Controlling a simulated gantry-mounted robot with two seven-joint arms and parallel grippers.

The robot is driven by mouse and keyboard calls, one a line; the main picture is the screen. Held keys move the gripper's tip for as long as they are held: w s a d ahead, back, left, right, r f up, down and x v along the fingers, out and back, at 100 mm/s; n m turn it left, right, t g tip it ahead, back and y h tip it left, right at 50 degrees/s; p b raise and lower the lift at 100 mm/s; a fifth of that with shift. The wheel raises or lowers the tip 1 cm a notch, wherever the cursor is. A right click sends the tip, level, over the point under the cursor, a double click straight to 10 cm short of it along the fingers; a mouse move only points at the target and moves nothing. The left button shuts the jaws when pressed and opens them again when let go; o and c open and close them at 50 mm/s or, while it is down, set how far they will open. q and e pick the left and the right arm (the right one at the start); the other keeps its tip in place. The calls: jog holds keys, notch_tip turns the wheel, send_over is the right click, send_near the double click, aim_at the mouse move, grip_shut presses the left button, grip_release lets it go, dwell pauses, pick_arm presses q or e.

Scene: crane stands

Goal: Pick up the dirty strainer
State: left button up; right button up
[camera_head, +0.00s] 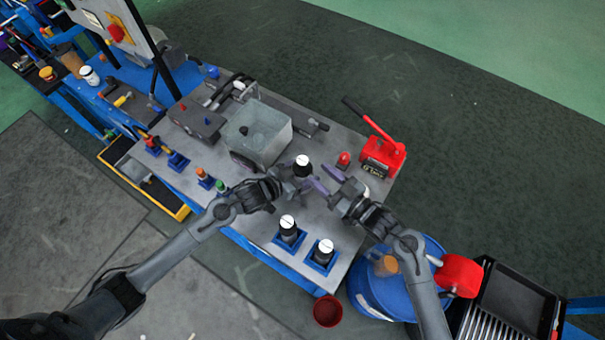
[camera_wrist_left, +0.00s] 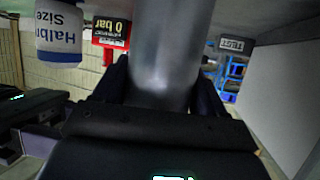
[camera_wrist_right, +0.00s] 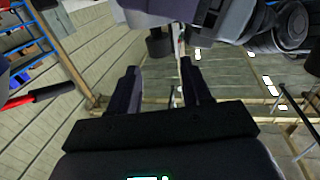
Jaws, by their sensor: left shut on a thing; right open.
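My left gripper (camera_head: 298,184) is shut on a grey cylinder (camera_wrist_left: 165,50), which fills the space between its fingers in the left wrist view. In the head view this appears to be the white-topped dark cylinder (camera_head: 302,170) above the bench. I cannot tell from its surface whether it is the dirty strainer. My right gripper (camera_head: 327,181) is open and close to its right. Its fingers (camera_wrist_right: 158,88) have nothing between them in the right wrist view. Two similar white-topped dark cylinders (camera_head: 288,231) (camera_head: 323,254) stand upright in blue holders at the bench front.
A clear tank (camera_head: 257,132) stands on the grey bench behind the left gripper. A red hand pump (camera_head: 382,156) stands at the bench's right end, beside a small red-topped item (camera_head: 343,160). A blue drum (camera_head: 372,295) is below the right arm. Small coloured-top items line the left edge.

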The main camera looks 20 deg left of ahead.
aim_at(307, 165)
jog(key=shift+x, duration=2.6)
jog(key=shift+f, duration=0.2)
grip_shut()
